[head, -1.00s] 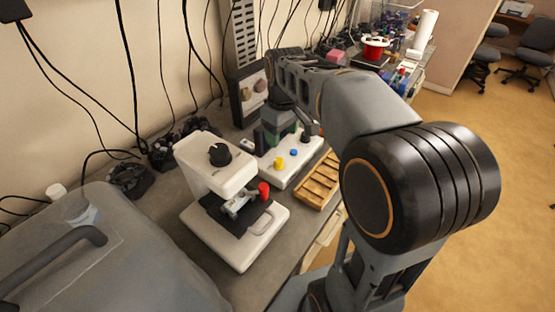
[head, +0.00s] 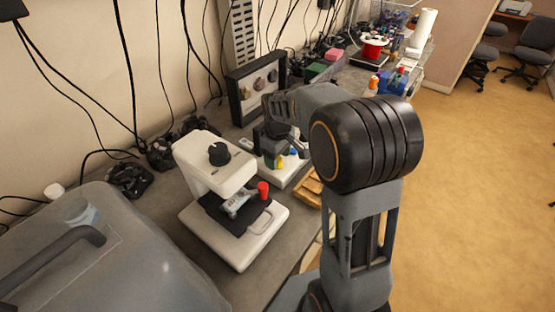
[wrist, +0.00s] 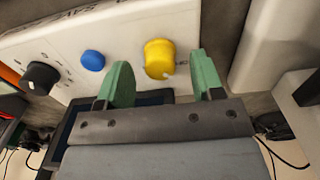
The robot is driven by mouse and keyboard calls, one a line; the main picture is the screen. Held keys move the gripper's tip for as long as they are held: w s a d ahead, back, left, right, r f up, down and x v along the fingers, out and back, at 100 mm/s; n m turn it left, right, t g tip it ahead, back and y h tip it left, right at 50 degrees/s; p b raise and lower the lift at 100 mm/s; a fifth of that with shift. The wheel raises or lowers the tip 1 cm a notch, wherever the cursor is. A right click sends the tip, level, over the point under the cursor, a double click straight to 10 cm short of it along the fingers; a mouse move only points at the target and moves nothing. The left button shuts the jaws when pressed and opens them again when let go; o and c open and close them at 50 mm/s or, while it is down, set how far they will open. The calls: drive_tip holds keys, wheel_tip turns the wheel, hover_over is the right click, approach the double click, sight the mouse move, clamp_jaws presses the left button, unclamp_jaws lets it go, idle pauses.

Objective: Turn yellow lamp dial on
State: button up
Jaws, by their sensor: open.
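My gripper (wrist: 163,80) is open, with one green finger on each side of the dial as seen in that view. I cannot tell whether either finger touches it or how far along the dial they reach. A smaller blue knob (wrist: 92,60) and a black dial (wrist: 42,78) sit to the left on the same panel. In the head view the yellow dial (head: 279,162) shows partly, just beside my gripper.
A white machine (head: 196,168) with a black knob and a red knob (head: 263,190) stands in front of the panel. A black-framed board (head: 236,103) with several dials stands behind. A wooden tray (head: 308,193) lies at the right, partly hidden by my arm. Cables hang along the wall.

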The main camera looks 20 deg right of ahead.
drive_tip(key=shift+f, duration=0.75)
drive_tip(key=shift+c, duration=0.4)
drive_tip(key=c, duration=0.8)
drive_tip(key=shift+c, duration=0.2)
